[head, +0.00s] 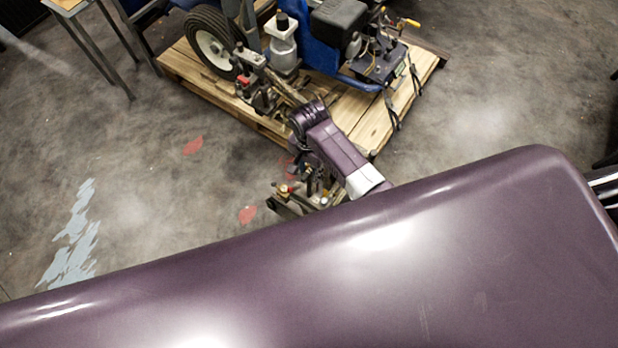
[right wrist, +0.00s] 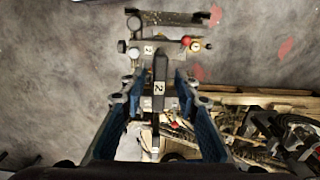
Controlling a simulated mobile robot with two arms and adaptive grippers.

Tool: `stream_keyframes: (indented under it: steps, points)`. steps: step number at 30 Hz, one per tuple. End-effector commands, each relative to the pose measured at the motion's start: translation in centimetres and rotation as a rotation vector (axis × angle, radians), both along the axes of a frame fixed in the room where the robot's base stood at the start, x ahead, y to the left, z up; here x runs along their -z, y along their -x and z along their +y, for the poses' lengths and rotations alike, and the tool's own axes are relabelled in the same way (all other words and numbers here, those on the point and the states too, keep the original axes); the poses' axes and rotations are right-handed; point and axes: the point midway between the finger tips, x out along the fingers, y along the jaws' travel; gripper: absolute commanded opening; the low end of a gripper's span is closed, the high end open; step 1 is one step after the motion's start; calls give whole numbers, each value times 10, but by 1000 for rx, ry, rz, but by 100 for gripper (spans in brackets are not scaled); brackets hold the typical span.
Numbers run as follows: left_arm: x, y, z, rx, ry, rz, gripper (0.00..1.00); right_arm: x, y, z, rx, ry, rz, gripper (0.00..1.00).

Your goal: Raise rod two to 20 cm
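Rod two (right wrist: 160,70) is a dark upright bar with a white "2" label in the right wrist view. A second "2" label (right wrist: 148,49) is on the bracket (right wrist: 170,47) beyond it. My right gripper (right wrist: 159,84) has its blue fingers on either side of the rod, with visible gaps on both sides, so it looks open around it. In the head view, my right gripper (head: 313,178) is small and dark beside the bracket's red knob (head: 284,188); its fingers and the rod are hard to make out there. My left gripper is not in view.
The blue line striper (head: 335,60) with its wheel (head: 212,42) stands on a wooden pallet (head: 185,65). A table (head: 68,5) is at the top left. Open concrete floor lies left and right of the pallet. A large purple part of mine covers the lower head view.

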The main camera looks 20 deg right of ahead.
Motion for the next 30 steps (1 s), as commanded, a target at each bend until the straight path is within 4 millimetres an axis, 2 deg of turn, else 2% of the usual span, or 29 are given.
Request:
stream_keyframes:
  steps: [3, 9, 14, 21, 22, 30]
  points:
    - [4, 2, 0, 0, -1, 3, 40, 23, 1, -1, 0, 2, 4, 29]
    - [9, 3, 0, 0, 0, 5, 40, 48, 0, -1, 0, 1, 2, 29]
    - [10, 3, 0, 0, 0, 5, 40, 57, 0, -1, 0, 1, 1, 29]
    - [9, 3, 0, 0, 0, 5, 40, 57, 0, -1, 0, 1, -1, 29]
    - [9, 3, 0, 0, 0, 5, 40, 57, 0, -1, 0, 1, -1, 28]
    - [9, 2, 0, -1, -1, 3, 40, 57, 0, -1, 0, 0, 0, 0]
